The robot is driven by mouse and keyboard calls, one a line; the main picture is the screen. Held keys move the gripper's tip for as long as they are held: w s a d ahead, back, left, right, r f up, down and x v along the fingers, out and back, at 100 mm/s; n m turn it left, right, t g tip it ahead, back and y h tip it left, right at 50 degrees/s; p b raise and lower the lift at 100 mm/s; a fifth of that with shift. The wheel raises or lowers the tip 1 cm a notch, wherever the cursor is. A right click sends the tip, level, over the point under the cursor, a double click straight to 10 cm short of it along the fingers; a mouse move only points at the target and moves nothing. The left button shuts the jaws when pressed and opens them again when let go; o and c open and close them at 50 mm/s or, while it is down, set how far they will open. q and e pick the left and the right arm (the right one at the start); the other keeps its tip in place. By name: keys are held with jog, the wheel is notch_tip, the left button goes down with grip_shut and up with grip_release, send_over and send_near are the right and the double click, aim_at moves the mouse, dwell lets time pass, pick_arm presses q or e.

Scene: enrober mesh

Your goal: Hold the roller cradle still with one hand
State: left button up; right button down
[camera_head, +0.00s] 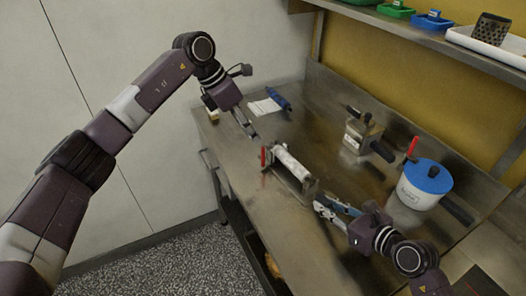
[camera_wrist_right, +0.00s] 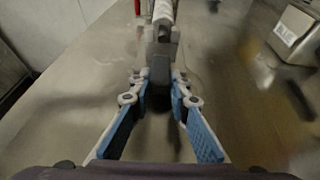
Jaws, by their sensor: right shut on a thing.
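The roller cradle (camera_head: 306,186) stands on the steel table, with a white roller (camera_head: 290,163) lying across it and a red part (camera_head: 264,156) at its far left end. In the right wrist view the cradle's near end (camera_wrist_right: 160,70) lies between my fingers, and the white roller (camera_wrist_right: 163,12) runs away from me. My right gripper (camera_head: 318,205) is shut on this near end; it also shows in the wrist view (camera_wrist_right: 159,80). My left gripper (camera_head: 254,134) hangs above the table, apart from the cradle's far end; its finger gap is too small to judge.
A white pot with a blue lid (camera_head: 428,175) and a metal box-like device (camera_head: 362,132) stand to the right. A blue roller-like tool (camera_head: 279,98) and a white sheet (camera_head: 264,106) lie at the back left. A shelf (camera_head: 420,38) with trays runs above.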

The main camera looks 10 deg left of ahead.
pick_arm(q)
jog(key=r+m, duration=0.1)
send_over(263, 165)
jog(key=shift+t+y, duration=0.3)
jog(key=f, duration=1.1)
jog(key=shift+w, duration=0.35)
jog(key=shift+a+r, duration=0.1)
grip_shut()
